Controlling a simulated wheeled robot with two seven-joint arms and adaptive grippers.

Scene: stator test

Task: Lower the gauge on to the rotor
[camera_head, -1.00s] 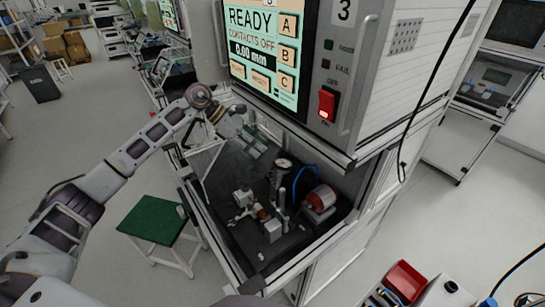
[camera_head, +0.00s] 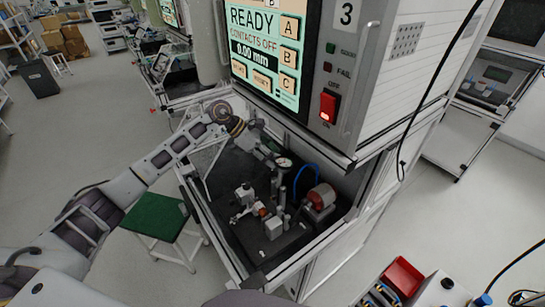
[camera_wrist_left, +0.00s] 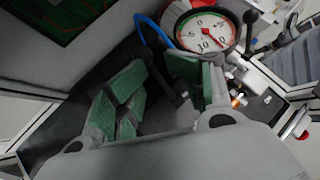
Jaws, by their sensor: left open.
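The gauge (camera_head: 284,162) is a round white dial on an upright stand inside the test bay. My left gripper (camera_head: 270,151) is at the upper left of the dial in the head view. In the wrist view its green-padded fingers (camera_wrist_left: 160,76) are apart with nothing held between them. A small copper-coloured part, possibly the rotor (camera_head: 263,212), sits low among grey fixture blocks, below the gauge in the head view. My right gripper is out of view.
A red cylinder (camera_head: 322,195) stands right of the gauge, with a blue hose (camera_head: 304,170) behind. The cabinet screen (camera_head: 264,48) reads READY, CONTACTS OFF, 0.00 mm. Bay frame rails surround the dark bay floor. A green-topped stool (camera_head: 155,215) stands left outside.

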